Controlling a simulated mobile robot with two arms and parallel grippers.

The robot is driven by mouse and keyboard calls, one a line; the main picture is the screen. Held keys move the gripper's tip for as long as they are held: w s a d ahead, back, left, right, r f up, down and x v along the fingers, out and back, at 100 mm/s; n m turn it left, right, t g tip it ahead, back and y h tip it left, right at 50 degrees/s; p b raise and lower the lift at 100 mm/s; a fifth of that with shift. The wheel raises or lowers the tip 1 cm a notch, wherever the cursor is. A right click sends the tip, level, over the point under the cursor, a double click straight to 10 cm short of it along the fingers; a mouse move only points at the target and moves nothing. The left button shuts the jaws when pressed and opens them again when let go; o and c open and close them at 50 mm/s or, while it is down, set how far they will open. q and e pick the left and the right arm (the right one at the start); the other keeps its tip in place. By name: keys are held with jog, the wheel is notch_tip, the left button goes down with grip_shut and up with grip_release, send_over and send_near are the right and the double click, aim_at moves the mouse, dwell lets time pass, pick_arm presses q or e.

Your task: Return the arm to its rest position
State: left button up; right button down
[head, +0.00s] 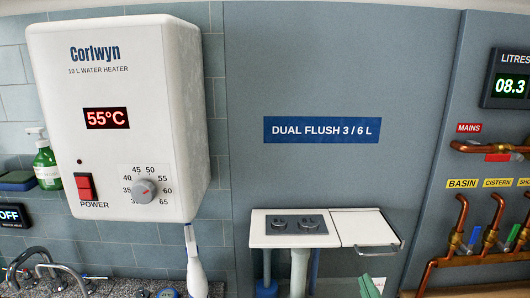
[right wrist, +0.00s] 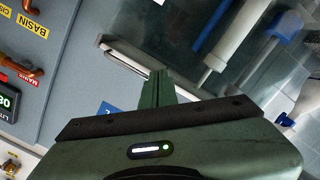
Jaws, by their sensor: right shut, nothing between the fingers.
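My right gripper (head: 370,287) shows at the bottom edge of the head view, below the small white hinged lid (head: 365,228). Its green fingers also show in the right wrist view (right wrist: 157,88). They are pressed together and empty. The lid with its metal handle (right wrist: 125,58) appears beyond the fingers in the wrist view. I cannot tell the exact gap between them. Most of my right arm is outside the head view. My left gripper is not in view.
The white water heater (head: 118,110) reads 55°C. The dual flush plate (head: 290,224) sits left of the lid. Copper pipes with valves (head: 488,235) are at the right. A green soap bottle (head: 45,165) and taps (head: 45,270) are at the left.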

jog(key=s+d+f+m+g, duration=0.1)
jog(key=s+f+m+g, duration=0.1)
jog(key=s+f+g, duration=0.45)
jog(key=s+d+f+m+g, duration=0.15)
jog(key=s+f, duration=0.25)
jog(key=f, duration=0.5)
jog(key=s+a+f+m+g+y, duration=0.1)
jog(key=s+f+g, duration=0.25)
jog(key=s, duration=0.35)
jog(key=s+a+f+m+g, duration=0.1)
jog(key=s+a+f+g, duration=0.1)
jog(key=s+f, duration=0.45)
notch_tip(320, 180, down, 26)
jog(key=s+g, duration=0.2)
jog(key=s, duration=0.1)
jog(key=s+d+f, duration=0.3)
jog(key=s+f, duration=1.2)
jog(key=s, duration=0.1)
jog(key=shift+g, duration=0.35)
